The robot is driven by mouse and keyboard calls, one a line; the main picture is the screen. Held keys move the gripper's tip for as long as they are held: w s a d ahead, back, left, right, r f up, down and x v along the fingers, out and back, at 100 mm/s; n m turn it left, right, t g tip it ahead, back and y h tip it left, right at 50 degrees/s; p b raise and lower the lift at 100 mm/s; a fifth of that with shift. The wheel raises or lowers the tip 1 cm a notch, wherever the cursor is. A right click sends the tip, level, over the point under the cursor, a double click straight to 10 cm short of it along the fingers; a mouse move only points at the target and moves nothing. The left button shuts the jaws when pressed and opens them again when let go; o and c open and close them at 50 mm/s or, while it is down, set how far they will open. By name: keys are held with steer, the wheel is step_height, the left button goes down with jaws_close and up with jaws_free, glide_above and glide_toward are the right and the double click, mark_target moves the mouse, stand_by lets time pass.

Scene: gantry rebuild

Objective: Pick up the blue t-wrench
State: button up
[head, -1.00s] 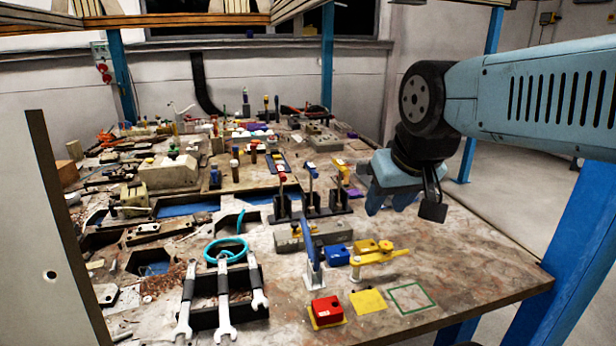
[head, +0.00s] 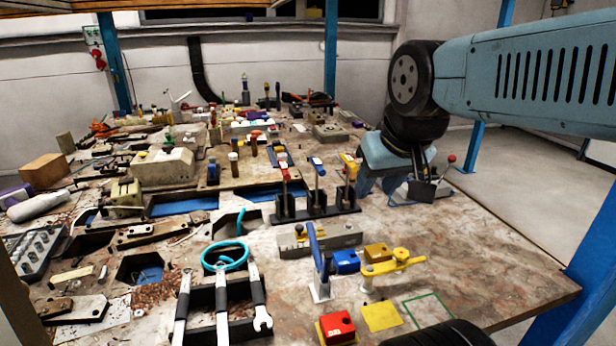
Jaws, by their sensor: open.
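In the head view, three upright tools with red, blue and yellow tops stand in a row in a black rack (head: 318,212). The middle one, with the blue top, looks like the blue t-wrench (head: 318,166). My gripper (head: 376,190) is open and points down, just right of the yellow-topped tool (head: 348,168) at the rack's right end. It appears apart from the blue t-wrench, with the yellow-topped tool between them in the picture. Nothing shows between its fingers.
A grey block (head: 320,240), a blue block (head: 346,262) and a yellow clamp (head: 393,262) lie in front of the rack. Spanners (head: 221,305) and a teal ring (head: 225,257) lie at front left. The bench (head: 480,250) is mostly clear at right.

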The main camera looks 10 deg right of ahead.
steer(key=shift+o, duration=0.8)
steer(key=shift+w, duration=0.1)
steer(key=w+a+r+g+h, duration=0.1)
steer(key=w+r+g, duration=0.1)
steer(key=w, duration=0.6)
steer(key=w+a+r+g+h, duration=0.1)
steer(key=w+r, duration=0.2)
steer(key=w, duration=0.6)
steer(key=g, duration=0.3)
glide_toward(316, 163)
steer(key=f, duration=0.2)
steer(key=d+f, duration=0.1)
steer(key=f, duration=0.2)
steer(key=shift+w+d+f, duration=0.2)
steer(key=shift+w+f, duration=0.05)
steer(key=shift+s+d+f, duration=0.15)
steer(key=shift+s+f, duration=0.05)
steer(key=shift+f, duration=1.2)
steer(key=shift+s+d+f, duration=0.15)
steer(key=shift+f, duration=1.2)
jaws_close()
